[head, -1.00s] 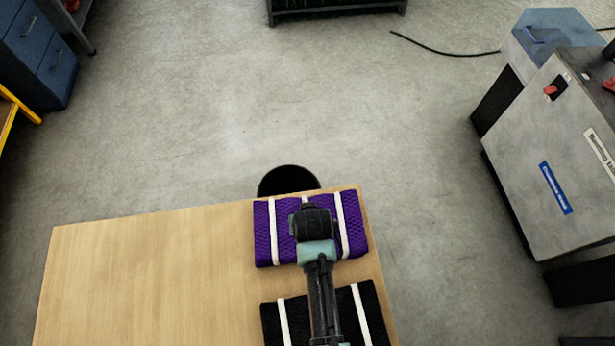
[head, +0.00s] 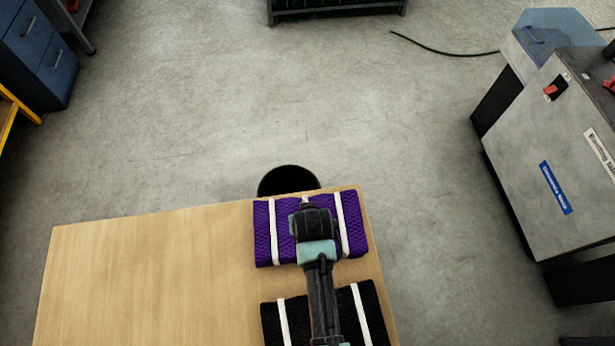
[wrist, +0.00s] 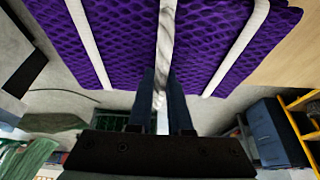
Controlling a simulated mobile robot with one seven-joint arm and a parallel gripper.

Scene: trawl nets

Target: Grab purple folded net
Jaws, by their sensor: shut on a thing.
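The purple folded net (head: 263,228), bound with white straps, lies at the far right corner of the wooden table (head: 150,270). My arm reaches over it from the front and hides its middle in the head view. In the wrist view the net (wrist: 115,40) fills the top, with three white straps. My gripper (wrist: 161,88) has its two dark blue fingers close on either side of the middle strap (wrist: 166,30), at the net's edge. It is shut on the net there. The fingertips are hidden in the head view.
A black folded net (head: 270,322) with white straps lies nearer on the table, under my arm. A black round object (head: 289,180) stands just behind the table's far edge. A grey machine (head: 550,160) stands to the right. The table's left side is clear.

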